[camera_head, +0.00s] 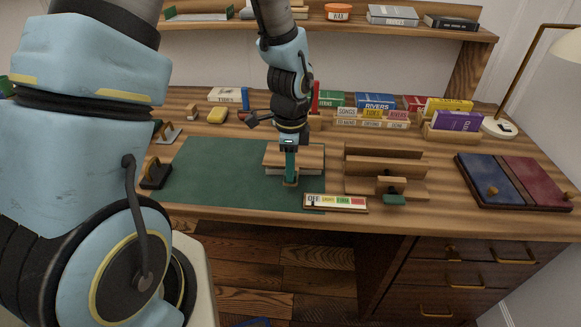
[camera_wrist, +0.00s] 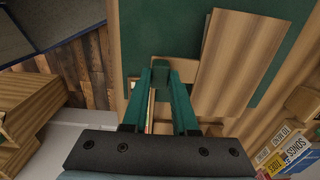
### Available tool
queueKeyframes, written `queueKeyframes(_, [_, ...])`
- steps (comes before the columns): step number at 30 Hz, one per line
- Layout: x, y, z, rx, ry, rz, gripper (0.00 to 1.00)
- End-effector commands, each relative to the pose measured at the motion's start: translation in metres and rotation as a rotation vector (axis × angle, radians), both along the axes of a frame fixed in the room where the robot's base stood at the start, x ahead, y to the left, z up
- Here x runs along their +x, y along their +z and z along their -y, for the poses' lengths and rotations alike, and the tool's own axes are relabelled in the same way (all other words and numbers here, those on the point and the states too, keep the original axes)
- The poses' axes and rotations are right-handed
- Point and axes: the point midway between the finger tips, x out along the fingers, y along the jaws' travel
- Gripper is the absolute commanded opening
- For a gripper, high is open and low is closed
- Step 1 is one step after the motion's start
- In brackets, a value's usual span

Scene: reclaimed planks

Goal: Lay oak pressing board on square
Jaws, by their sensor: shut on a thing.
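My gripper (camera_head: 290,181) points down over the front right part of the dark green mat (camera_head: 215,175), its teal fingers close together. It is shut on a small wooden part at its fingertips, which I take to belong to the oak pressing board (camera_head: 308,153); the fingers hide the grip. In the wrist view the teal fingers (camera_wrist: 160,68) meet at the left of the board (camera_wrist: 240,62). The board lies slightly turned over another pale wooden layer (camera_wrist: 205,100). Whether the two touch is unclear. I cannot make out a marked square.
A labelled strip (camera_head: 335,202) lies at the mat's front right edge. Books (camera_head: 375,101) and card boxes line the back. Black-based wooden-handled tools (camera_head: 156,172) stand at the left. The mat's left part is clear.

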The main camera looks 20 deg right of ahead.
Motion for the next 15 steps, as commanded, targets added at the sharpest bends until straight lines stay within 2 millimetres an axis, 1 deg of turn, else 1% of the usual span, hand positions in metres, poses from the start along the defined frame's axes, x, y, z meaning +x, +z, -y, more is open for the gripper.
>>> queueKeyframes(15, [0.0001,-0.0050,0.0000,0.000,0.000,0.000,0.00])
